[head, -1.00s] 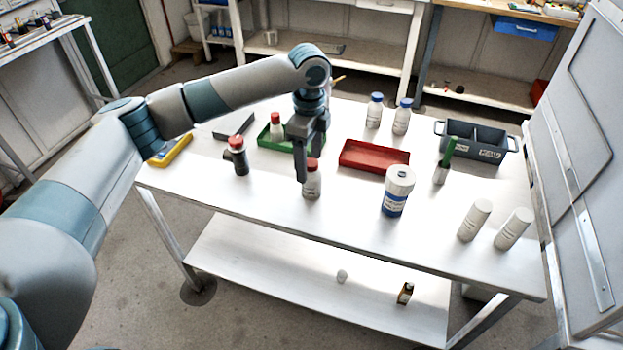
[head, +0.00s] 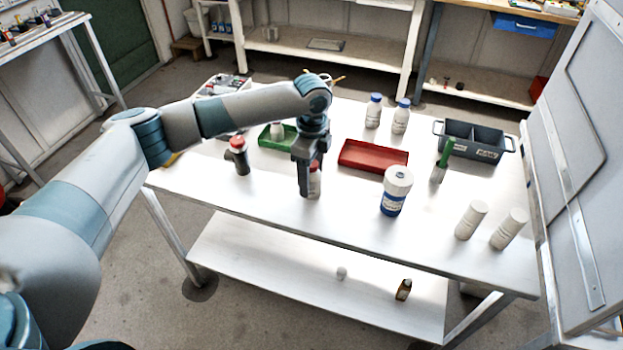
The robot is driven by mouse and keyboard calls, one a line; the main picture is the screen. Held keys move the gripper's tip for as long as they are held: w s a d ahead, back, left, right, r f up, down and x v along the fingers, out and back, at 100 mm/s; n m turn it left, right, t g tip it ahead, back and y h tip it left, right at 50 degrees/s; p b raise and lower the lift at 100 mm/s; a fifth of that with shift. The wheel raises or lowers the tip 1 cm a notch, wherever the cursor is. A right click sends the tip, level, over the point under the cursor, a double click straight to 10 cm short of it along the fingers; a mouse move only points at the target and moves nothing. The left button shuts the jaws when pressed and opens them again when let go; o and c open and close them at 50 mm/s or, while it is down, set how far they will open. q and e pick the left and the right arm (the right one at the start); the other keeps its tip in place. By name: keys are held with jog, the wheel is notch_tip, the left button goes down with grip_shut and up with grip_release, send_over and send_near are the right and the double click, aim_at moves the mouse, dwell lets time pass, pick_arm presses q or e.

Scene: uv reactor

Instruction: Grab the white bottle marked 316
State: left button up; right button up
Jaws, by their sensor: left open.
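The number 316 is too small to read on any bottle. A white bottle with a red cap (head: 315,183) stands upright near the table's front edge, partly hidden by my left gripper (head: 308,188). The gripper points down, open, with a finger just left of this bottle; I cannot tell whether they touch. Two white bottles with blue caps (head: 373,111) (head: 400,117) stand at the back. Two plain white bottles (head: 470,221) (head: 509,229) stand at the front right. My right gripper is not in view.
A white tub with a blue band (head: 395,191) stands right of the gripper. A red tray (head: 373,157), a green tray (head: 266,141), a dark bottle with a red cap (head: 238,157) and a grey caddy (head: 470,141) are on the table (head: 330,226). A grey panel rises at right.

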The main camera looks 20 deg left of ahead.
pick_arm(q)
jog(key=shift+f, duration=0.1)
jog(key=shift+c, duration=0.3)
jog(key=c, duration=1.2)
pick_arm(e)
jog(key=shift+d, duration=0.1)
pick_arm(q)
jog(key=shift+r, duration=0.2)
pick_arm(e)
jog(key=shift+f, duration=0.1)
